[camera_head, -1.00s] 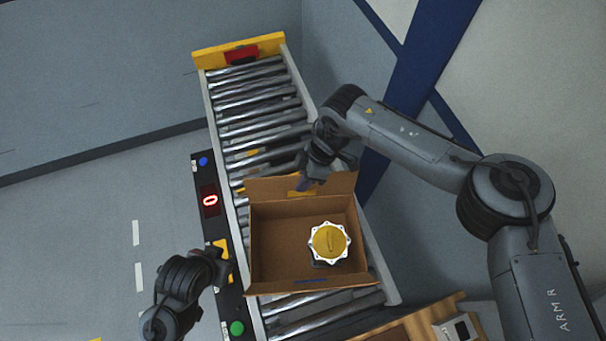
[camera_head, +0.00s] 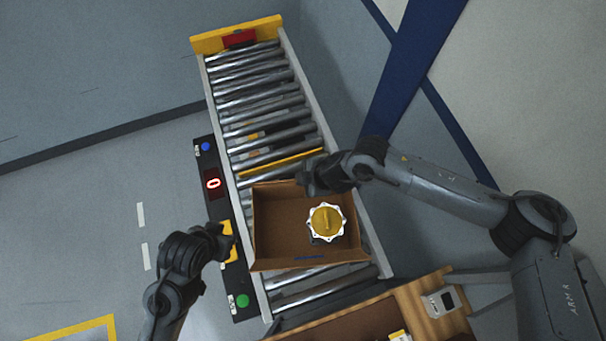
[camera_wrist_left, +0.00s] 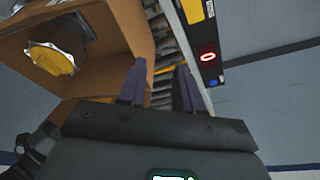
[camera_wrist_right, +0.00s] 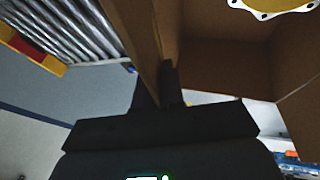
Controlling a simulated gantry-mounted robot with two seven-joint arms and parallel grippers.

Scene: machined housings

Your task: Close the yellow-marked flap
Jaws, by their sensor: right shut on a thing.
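An open cardboard box (camera_head: 262,225) sits on the roller conveyor and holds a machined housing with a yellow cap (camera_head: 326,220). My right gripper (camera_head: 308,187) is at the box's far edge, by its right part. In the right wrist view its fingers (camera_wrist_right: 158,88) are shut on a cardboard panel (camera_wrist_right: 143,35), apparently the far flap. That flap looks roughly upright and almost edge-on from the head; its yellow mark is hidden. My left gripper (camera_head: 226,240) is left of the box, its fingers (camera_wrist_left: 160,85) apart and empty.
A control strip with a red display (camera_head: 212,184), blue button and green button (camera_head: 242,300) runs along the conveyor's left. Bare rollers (camera_head: 255,95) lie beyond the box. A wooden bench (camera_head: 410,300) stands at the near right.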

